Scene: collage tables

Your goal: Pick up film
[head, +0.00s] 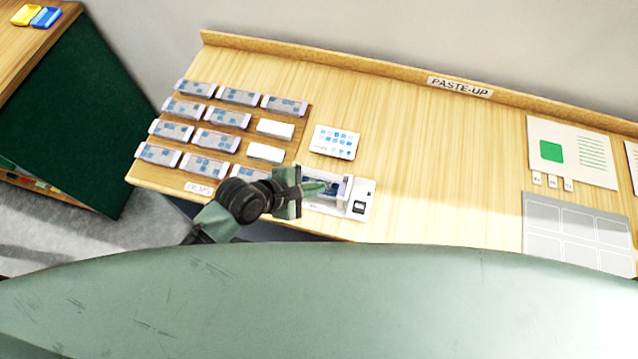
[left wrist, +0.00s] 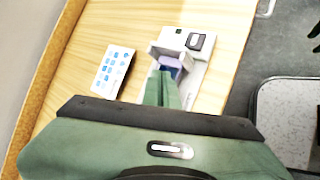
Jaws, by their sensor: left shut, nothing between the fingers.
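My left gripper (head: 322,187) reaches over a white device (head: 358,198) at the table's front edge. Its green fingers (left wrist: 161,88) are shut, with nothing between them. A small blue-purple piece (left wrist: 171,66), perhaps the film, sits in the device's white recess just beyond the fingertips. I cannot tell whether the fingers touch it. Several flat pieces with bluish squares, such as this one (head: 240,97), lie in rows on the table's left part, by a label that seems to read FILMS (head: 199,189). My right gripper is not in view.
A white card with blue icons (head: 333,142) lies behind the device. Two plain white blocks (head: 275,129) lie among the rows. A PASTE-UP sign (head: 460,87) is on the back ledge. The table's middle (head: 440,160) is clear. A grey panelled board (head: 577,228) lies at right.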

